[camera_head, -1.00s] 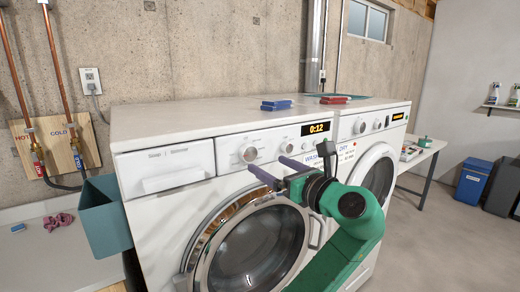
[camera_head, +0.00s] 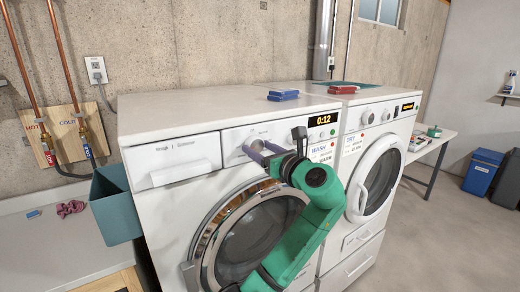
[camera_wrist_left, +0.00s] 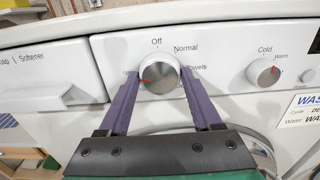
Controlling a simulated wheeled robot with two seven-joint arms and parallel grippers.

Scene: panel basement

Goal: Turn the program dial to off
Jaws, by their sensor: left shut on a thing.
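The program dial (camera_wrist_left: 160,74) is a round silver knob on the washer's white front panel. Its red mark points left, while the word Off (camera_wrist_left: 157,41) is printed above the dial and Normal to the upper right. My left gripper (camera_head: 259,151) is shut on the dial, one purple finger on each side of it, as the left wrist view shows. In the head view the dial (camera_head: 252,146) is partly hidden by the fingers. My right gripper is out of view.
A second knob (camera_wrist_left: 264,72) marked Cold and Warm sits right of the dial. The washer display (camera_head: 323,119) reads 0:12. The detergent drawer (camera_head: 172,160) is shut at left. Blue (camera_head: 283,95) and red (camera_head: 342,90) items lie on top. A teal bin (camera_head: 115,205) hangs at the left side.

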